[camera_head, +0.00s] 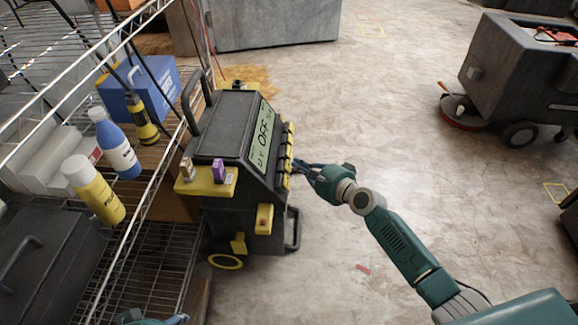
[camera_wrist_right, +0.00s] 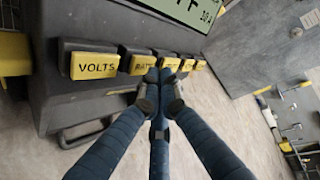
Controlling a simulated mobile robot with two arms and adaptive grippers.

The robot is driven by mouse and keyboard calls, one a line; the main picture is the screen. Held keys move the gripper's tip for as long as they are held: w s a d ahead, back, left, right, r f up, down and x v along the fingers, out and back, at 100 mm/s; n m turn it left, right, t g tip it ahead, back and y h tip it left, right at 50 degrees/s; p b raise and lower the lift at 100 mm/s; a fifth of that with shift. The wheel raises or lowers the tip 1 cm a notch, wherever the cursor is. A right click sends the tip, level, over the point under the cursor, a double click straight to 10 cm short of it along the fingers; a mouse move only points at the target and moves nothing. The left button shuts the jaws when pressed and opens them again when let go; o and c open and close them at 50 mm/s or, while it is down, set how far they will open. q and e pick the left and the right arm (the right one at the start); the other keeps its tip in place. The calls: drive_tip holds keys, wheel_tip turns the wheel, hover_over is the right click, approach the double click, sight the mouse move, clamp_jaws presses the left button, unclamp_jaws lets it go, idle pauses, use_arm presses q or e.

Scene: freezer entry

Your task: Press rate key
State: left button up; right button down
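The black wheeled charger (camera_head: 232,140) stands beside the rack, its display (camera_head: 262,138) showing "OFF". A column of yellow keys (camera_head: 286,155) runs down its front edge. In the right wrist view the nearest key reads "VOLTS" (camera_wrist_right: 95,66). The second key (camera_wrist_right: 140,62) seems to begin with "BAT". The third key (camera_wrist_right: 171,63) is partly hidden behind my fingertips, and its label cannot be read. My right gripper (camera_head: 300,166) has its fingertips together at the key row, in front of the second and third keys (camera_wrist_right: 160,78); contact is unclear. A bit of my left gripper (camera_head: 152,319) shows at the bottom edge.
A wire rack (camera_head: 150,195) with a blue bottle (camera_head: 116,145), yellow bottle (camera_head: 94,190) and flashlight (camera_head: 142,120) stands left of the charger. The charger's yellow side shelf (camera_head: 207,183) holds small boxes. A floor machine (camera_head: 510,75) stands at right. Floor between is mostly clear.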

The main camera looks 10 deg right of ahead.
use_arm(q)
drive_tip(key=shift+w+d+r+t, duration=0.1)
drive_tip(key=shift+w+d+t, duration=0.05)
drive_tip(key=shift+w, duration=0.3)
drive_tip(key=shift+w+d+r+t, duration=0.1)
drive_tip(key=shift+w+t, duration=0.05)
drive_tip(key=shift+w, duration=0.25)
use_arm(e)
drive_tip(key=shift+w+a+f, duration=0.15)
drive_tip(key=shift+a+f, duration=0.2)
drive_tip(key=shift+a, duration=0.2)
use_arm(q)
drive_tip(key=shift+s, duration=0.15)
use_arm(e)
drive_tip(key=shift+d+r, duration=0.1)
use_arm(q)
drive_tip(key=shift+s+a+f+g, duration=0.15)
drive_tip(key=shift+s+a+g, duration=0.1)
drive_tip(key=shift+s, duration=0.35)
drive_tip(key=shift+s+a+f+g, duration=0.15)
drive_tip(key=shift+s+g, duration=0.1)
drive_tip(key=shift+s, duration=0.3)
use_arm(e)
drive_tip(key=shift+s+d+r, duration=0.2)
drive_tip(key=shift+d+r, duration=0.2)
drive_tip(key=shift+d, duration=0.2)
